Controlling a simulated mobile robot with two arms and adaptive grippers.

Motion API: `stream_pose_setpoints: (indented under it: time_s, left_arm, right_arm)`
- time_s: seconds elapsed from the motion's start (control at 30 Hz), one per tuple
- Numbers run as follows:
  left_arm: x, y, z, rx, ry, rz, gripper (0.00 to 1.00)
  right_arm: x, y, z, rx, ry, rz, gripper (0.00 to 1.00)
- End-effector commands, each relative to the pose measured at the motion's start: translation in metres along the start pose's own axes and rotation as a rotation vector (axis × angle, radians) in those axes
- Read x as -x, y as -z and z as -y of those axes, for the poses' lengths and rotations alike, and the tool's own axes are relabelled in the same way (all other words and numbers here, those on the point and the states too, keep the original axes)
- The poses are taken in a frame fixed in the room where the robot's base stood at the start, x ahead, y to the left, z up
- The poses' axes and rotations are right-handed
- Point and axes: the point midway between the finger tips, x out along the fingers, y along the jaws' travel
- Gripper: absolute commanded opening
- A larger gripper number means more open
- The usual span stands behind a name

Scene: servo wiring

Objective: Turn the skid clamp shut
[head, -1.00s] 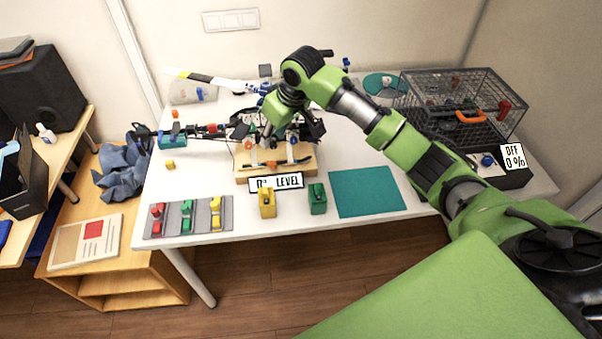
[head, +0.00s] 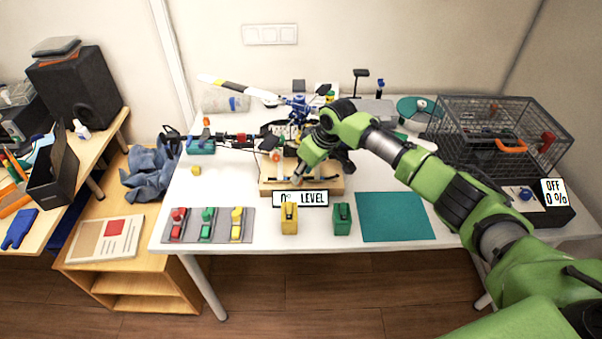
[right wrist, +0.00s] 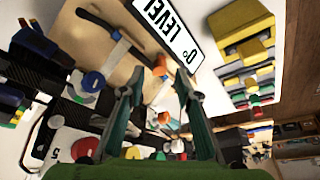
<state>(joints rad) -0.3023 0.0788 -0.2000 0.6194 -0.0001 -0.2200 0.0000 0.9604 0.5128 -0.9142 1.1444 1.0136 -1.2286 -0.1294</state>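The helicopter model (head: 297,106) stands on a wooden board (head: 268,188) with dark skid bars along it. In the right wrist view the board (right wrist: 98,36) carries a dark bar (right wrist: 131,47) and a small orange piece (right wrist: 160,66); which part is the skid clamp, and how it is turned, I cannot tell for sure. My right gripper (head: 298,178) is low over the board's front part. In the right wrist view its two fingers (right wrist: 152,84) are apart with nothing held, and the orange piece lies just beyond the tips. My left gripper is not in view.
A "0° LEVEL" display (head: 301,199) is at the board's front. Yellow (head: 289,218) and green (head: 342,219) blocks stand before it. A grey mat with coloured pieces (head: 222,238) lies left, a teal mat (head: 395,216) right. A wire cage (head: 500,135) stands at the back right.

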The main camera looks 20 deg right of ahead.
Motion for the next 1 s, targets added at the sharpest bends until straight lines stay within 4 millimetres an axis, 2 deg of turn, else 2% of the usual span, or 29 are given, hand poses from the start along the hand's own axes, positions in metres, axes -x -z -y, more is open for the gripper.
stream_pose_setpoints:
  time_s: [0.2, 0.53, 0.57, 0.67, 1.0]
  left_arm:
    - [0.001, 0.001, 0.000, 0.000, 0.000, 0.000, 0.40]
    - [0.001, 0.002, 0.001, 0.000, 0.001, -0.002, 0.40]
    - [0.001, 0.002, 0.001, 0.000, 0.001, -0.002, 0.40]
    - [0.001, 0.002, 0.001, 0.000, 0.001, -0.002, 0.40]
    - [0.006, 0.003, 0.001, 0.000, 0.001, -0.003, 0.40]
  right_arm:
    - [-0.020, 0.001, 0.000, -0.001, 0.000, -0.001, 0.30]
    - [-0.023, 0.000, 0.000, 0.000, 0.000, -0.001, 0.30]
    - [-0.023, 0.000, 0.000, 0.000, 0.000, -0.001, 0.28]
    - [-0.023, 0.000, 0.000, 0.000, 0.000, -0.001, 0.02]
    - [-0.021, 0.001, 0.000, -0.016, -0.007, -0.001, 0.00]
